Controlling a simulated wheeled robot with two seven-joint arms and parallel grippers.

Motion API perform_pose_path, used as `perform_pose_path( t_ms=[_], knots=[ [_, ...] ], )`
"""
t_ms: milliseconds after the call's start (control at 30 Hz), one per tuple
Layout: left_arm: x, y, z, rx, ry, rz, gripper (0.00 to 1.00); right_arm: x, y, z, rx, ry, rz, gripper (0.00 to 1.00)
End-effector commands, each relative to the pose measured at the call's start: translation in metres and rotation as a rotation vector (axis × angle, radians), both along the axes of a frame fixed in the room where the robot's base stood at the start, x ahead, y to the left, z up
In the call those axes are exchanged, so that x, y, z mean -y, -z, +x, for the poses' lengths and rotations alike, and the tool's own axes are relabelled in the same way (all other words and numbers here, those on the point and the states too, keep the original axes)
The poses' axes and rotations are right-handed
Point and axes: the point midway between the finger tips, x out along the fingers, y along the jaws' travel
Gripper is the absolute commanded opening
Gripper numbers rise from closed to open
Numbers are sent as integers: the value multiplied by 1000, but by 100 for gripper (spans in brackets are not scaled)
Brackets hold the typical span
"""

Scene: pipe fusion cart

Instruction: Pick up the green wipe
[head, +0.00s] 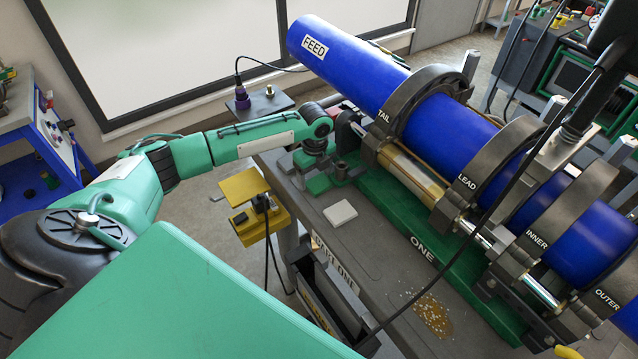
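My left gripper (316,148) is at the end of the teal arm, over the far left corner of the cart's grey top, by the tail end of the green base. Its fingers point down and are small and dark, so I cannot tell whether they are open or shut. A small green patch (304,160) shows right at the fingers. It may be the green wipe, but I cannot tell it from the green metalwork there. A white square pad (340,213) lies flat on the cart top, nearer than the gripper. My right gripper is not in view.
A blue pipe (350,62) runs through dark clamps on the green base (410,228) marked ONE. A yellow box (246,190) hangs at the cart's left side. Pale shavings (432,312) lie on the cart top. A black cable crosses above it.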

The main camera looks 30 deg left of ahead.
Motion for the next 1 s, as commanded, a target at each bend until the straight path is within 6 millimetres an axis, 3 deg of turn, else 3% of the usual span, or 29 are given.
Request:
perform_pose_path(
  t_ms=[33, 133, 500, 700, 1000],
  knots=[
    [0, 0, 0, 0, 0, 0, 62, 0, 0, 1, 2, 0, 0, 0],
    [0, 0, 0, 0, 0, 0, 46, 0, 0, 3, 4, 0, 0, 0],
    [0, -1, 0, 1, 0, 0, 46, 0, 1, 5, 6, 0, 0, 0],
    [0, -14, 1, 3, 1, -2, 46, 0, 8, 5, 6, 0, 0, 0],
    [-21, -13, -46, -3, 0, 2, 46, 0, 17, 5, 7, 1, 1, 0]
  ],
)
